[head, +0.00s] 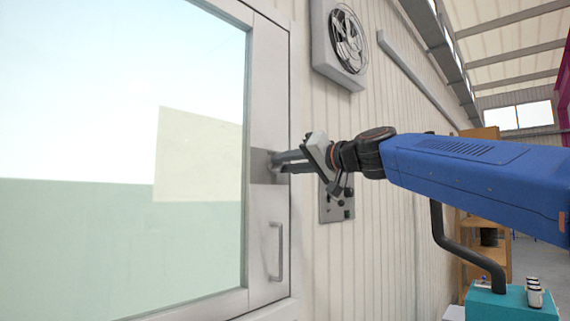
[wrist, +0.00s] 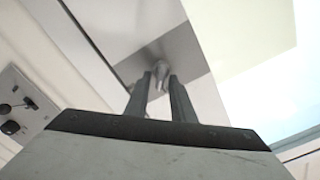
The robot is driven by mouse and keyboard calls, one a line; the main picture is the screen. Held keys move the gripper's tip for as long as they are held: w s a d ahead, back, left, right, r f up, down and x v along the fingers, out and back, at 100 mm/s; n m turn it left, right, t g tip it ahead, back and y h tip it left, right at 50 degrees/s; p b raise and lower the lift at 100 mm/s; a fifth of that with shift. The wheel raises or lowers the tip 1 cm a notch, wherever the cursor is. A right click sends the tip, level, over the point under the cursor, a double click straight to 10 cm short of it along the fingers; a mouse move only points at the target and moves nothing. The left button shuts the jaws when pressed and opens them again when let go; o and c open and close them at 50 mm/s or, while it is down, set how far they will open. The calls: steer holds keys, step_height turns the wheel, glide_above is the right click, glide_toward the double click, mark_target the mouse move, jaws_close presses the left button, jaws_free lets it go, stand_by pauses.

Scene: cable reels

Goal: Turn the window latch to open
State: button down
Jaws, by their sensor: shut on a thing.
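The window (head: 200,95) has a pale frame and fills the left of the head view. The grey latch plate (head: 262,167) sits on the right upright of its frame. In the wrist view the latch handle (wrist: 160,72) is a small grey metal lever on the plate (wrist: 184,52), between my fingers. My gripper (head: 279,160) reaches the plate from the right, and it also shows in the wrist view (wrist: 160,92). It is shut on the latch handle. In the head view the fingers hide most of the handle.
A vertical pull handle (head: 276,252) is on the frame below the latch. A control panel with dark knobs (head: 336,203) is on the wall beside the window, below my wrist. A fan (head: 345,40) hangs above. A teal box (head: 510,303) stands at lower right.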

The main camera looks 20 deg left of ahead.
steer(key=shift+w+d+f+m, duration=0.1)
steer(key=shift+f+m, duration=0.05)
steer(key=shift+m, duration=1.55)
steer(key=shift+w+a+f+m, duration=0.1)
steer(key=shift+f+m, duration=0.05)
steer(key=shift+m, duration=1.55)
steer(key=shift+d+f+m, duration=0.1)
steer(key=shift+f+m, duration=0.05)
steer(key=shift+m, duration=1.55)
steer(key=c, duration=1.8)
jaws_free()
steer(key=shift+c, duration=0.2)
steer(key=v, duration=1.7)
steer(key=shift+d, duration=0.2)
steer(key=shift+s, duration=0.1)
